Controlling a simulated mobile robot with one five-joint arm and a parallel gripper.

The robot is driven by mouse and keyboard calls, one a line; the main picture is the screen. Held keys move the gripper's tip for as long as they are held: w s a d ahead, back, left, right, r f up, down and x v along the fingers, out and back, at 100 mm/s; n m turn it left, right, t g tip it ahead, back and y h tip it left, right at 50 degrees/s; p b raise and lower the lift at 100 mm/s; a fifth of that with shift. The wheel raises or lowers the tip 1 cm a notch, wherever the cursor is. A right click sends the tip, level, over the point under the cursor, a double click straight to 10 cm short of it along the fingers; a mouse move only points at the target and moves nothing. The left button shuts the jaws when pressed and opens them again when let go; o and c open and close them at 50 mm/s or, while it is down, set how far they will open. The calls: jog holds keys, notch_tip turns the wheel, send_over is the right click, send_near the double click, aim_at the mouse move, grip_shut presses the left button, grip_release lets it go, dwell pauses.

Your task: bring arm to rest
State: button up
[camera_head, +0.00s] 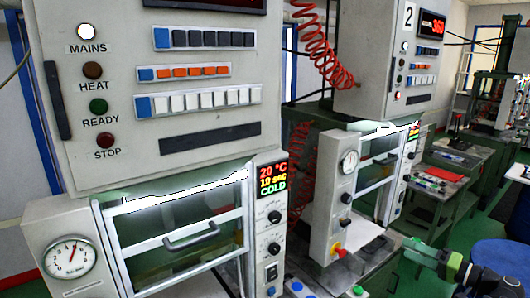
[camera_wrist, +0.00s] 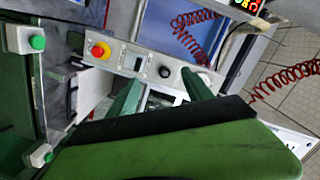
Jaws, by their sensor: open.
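My gripper (camera_wrist: 162,82) shows in the wrist view with its two green fingers apart and nothing between them. Beyond the fingers is a grey control panel (camera_wrist: 150,66) with a red and yellow stop button (camera_wrist: 100,51). I cannot tell from this view how far the fingers are from the panel. In the head view, a green part of my arm (camera_head: 436,257) shows at the lower right, in front of the second machine's right side.
The near machine (camera_head: 160,100) fills the left, its glazed door (camera_head: 180,232) shut and its display reading COLD. The second machine (camera_head: 375,60) stands behind it. A red coiled hose (camera_head: 322,50) hangs between them. A blue round seat (camera_head: 497,256) and green floor lie at right.

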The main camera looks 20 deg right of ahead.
jog(key=w+a+f+n+g+y, duration=0.1)
jog(key=w+a+f+g, duration=0.3)
jog(key=a, duration=0.5)
jog(key=w+a+f+n+g, duration=0.1)
jog(key=w+a+f+g, duration=0.2)
jog(key=w+a+f, duration=0.4)
jog(key=w+a+f+n+g+y, duration=0.1)
jog(key=w+a+f+n+g, duration=0.2)
jog(key=a, duration=0.7)
jog(key=a+f+n+g+h, duration=0.1)
jog(key=a+f+g+h, duration=0.2)
jog(key=a, duration=0.8)
jog(key=w+a+f+n+g+h, duration=0.1)
jog(key=a+f+n+g+h, duration=0.1)
jog(key=a, duration=0.9)
notch_tip(320, 180, down, 3)
jog(key=g+h, duration=0.1)
jog(key=h, duration=0.1)
jog(key=shift+a+h, duration=0.3)
jog(key=shift+a, duration=0.1)
jog(key=shift+f, duration=0.1)
